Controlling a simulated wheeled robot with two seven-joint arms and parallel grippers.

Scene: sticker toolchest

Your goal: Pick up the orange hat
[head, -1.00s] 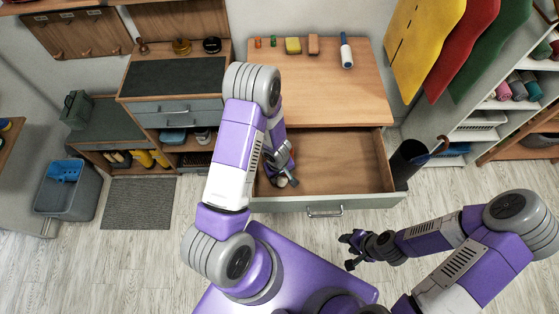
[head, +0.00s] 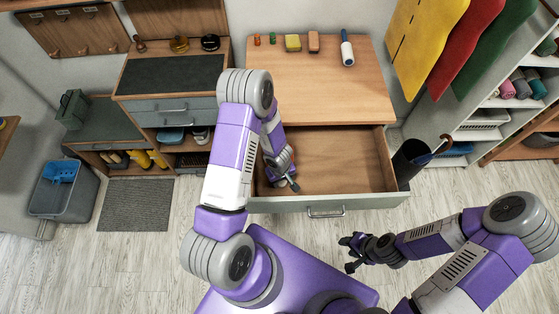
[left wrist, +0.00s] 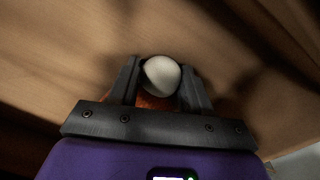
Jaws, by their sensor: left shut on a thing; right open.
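In the left wrist view, a pale round knob (left wrist: 161,76) with a bit of orange-brown material (left wrist: 155,101) below it sits between the two fingers of my left gripper (left wrist: 162,82). This looks like the orange hat with a white bobble; most of it is hidden. In the head view, my left gripper (head: 291,184) reaches down inside the open drawer (head: 345,172), at its left side, and is shut on the hat. My right gripper (head: 350,250) is open and empty, in front of the drawer on the right.
The tabletop (head: 320,95) above the drawer holds small items along its back, including a yellow block (head: 293,43) and a lint roller (head: 346,50). A dark umbrella bin (head: 411,160) stands right of the drawer. The drawer's right side is empty.

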